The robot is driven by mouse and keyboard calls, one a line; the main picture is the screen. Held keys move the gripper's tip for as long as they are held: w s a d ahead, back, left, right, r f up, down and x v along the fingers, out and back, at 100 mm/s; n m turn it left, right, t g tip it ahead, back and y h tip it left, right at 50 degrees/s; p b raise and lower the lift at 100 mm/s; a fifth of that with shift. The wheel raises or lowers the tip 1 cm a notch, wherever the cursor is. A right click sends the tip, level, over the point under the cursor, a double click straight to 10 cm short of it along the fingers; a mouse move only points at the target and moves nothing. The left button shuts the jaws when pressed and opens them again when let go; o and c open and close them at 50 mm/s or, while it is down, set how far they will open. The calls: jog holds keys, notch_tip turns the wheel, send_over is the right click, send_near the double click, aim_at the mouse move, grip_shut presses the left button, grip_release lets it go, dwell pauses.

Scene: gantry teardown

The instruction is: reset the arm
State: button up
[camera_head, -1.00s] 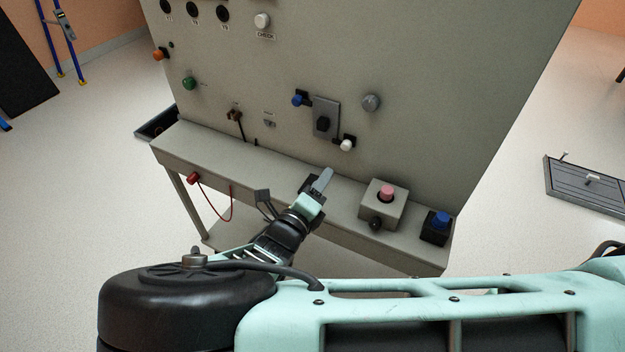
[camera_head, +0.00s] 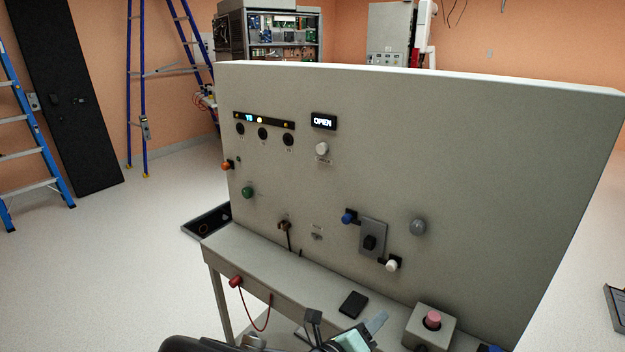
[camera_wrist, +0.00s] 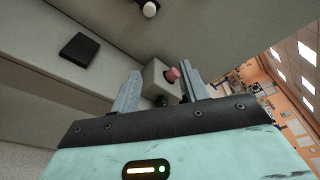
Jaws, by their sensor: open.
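My gripper (camera_head: 366,332) is at the bottom of the head view, partly cut off, in front of the panel's ledge. In the wrist view my gripper (camera_wrist: 160,70) has its two grey fingers apart with nothing held between them. Beyond them is a grey box (camera_wrist: 152,75) with a pink button (camera_wrist: 172,74). The box also shows in the head view (camera_head: 420,325), to the right of my gripper. A flat black block (camera_head: 353,304) lies on the ledge just behind my gripper; it also shows in the wrist view (camera_wrist: 80,48).
The grey panel (camera_head: 480,150) carries a lit "OPEN" display (camera_head: 324,121), a green knob (camera_head: 247,192), a blue knob (camera_head: 349,217) and a white knob (camera_head: 393,265). A red plug (camera_head: 235,282) with a looped cord is on the ledge's front. Ladders (camera_head: 30,150) stand at left.

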jog(key=s+d+r+m+g+y, duration=0.2)
jog(key=s+m+g, duration=0.3)
jog(key=m, duration=0.2)
jog(key=s+d+r+m+g+y, duration=0.1)
jog(key=s+r+m+g, duration=0.1)
jog(key=s+m+g, duration=0.4)
jog(key=s+a+r+m+y, duration=0.1)
jog(key=s+r+m+y, duration=0.8)
jog(key=r+m, duration=0.7)
jog(key=shift+s+a+m+g, duration=0.2)
jog(key=shift+s+m+g, duration=0.1)
jog(key=shift+s+m, duration=0.7)
jog(key=shift+s+n, duration=0.1)
jog(key=shift+n, duration=0.2)
dwell(1.0)
